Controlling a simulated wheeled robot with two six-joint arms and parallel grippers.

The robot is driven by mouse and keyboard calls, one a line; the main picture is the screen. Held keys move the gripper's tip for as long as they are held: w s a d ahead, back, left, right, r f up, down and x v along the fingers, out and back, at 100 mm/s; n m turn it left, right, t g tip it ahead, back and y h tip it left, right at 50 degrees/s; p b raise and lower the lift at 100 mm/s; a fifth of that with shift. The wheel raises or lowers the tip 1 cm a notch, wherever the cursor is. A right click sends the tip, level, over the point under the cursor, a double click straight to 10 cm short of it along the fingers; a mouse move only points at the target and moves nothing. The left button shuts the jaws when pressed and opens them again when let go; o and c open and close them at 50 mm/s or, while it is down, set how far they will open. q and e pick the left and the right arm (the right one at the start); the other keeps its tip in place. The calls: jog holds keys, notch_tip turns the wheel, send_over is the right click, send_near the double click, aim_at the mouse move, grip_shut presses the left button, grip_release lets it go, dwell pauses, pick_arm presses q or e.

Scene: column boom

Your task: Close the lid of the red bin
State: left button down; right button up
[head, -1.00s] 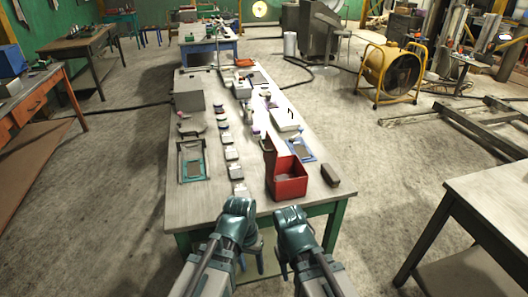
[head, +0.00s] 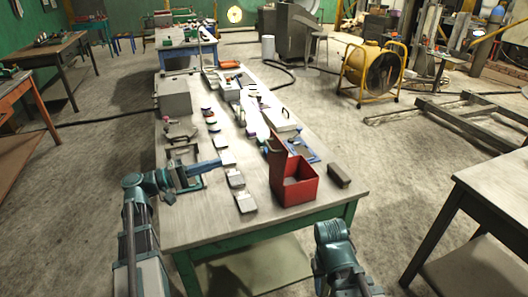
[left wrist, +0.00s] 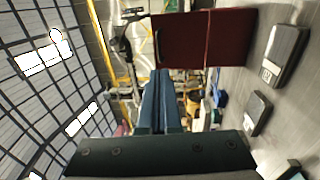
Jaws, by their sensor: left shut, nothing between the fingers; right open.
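The red bin (head: 305,192) stands near the front right of the long table, with its open top facing up. Its lid (head: 277,160) stands upright at the bin's left side, so the bin is open. In the left wrist view the bin (left wrist: 230,38) and lid (left wrist: 182,40) appear sideways beyond my fingers. My left gripper (head: 218,163) is shut and empty, above the table's left part and apart from the lid, pointing right. Its closed fingers show in the left wrist view (left wrist: 160,75). My right gripper (head: 322,262) is open and low in front of the table; its fingers are mostly hidden.
A dark block (head: 339,176) lies right of the bin. A blue tray (head: 302,150) and a white case (head: 282,119) lie behind it. A second table (head: 500,190) stands at right.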

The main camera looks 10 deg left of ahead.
pick_arm(q)
jog(key=p+x, duration=0.1)
jog(key=x, duration=1.3)
jog(key=shift+r, duration=0.2)
jog(key=shift+p, duration=0.3)
